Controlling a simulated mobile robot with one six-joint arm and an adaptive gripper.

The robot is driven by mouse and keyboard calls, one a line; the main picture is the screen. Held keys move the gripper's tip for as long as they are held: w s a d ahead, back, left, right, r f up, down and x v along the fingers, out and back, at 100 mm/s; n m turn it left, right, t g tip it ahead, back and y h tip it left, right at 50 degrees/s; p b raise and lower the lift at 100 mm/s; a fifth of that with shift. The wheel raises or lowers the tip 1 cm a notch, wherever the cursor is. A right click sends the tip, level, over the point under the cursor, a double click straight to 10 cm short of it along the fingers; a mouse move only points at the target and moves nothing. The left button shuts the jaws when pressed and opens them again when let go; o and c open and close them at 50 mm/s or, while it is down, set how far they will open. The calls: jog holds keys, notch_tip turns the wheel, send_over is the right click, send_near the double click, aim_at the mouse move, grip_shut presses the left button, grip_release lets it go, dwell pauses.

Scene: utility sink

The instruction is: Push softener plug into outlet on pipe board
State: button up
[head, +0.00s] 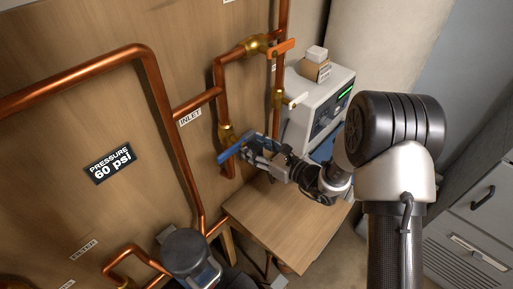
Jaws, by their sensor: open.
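The wooden pipe board (110,205) fills the left side, with copper pipes mounted on it. I cannot make out the softener plug or the outlet in this view. My gripper (256,153) is in front of the board, right of the lower end of the copper pipe loop. It is open, and I see nothing held in it. A valve with a blue lever (236,149) is right at its fingertips in the picture; I cannot tell whether they touch. My wrist and arm hide part of the area to the right.
A small wooden table (285,225) is below my gripper, its top mostly clear. A grey machine (322,105) stands behind, with a small box (316,69) on top. An orange-handled valve (270,46) is above. A dark-topped unit (190,252) is at the bottom. Grey drawers (480,210) stand right.

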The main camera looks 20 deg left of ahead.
jog(key=shift+d, duration=0.1)
jog(key=v, duration=1.2)
dwell(0.4)
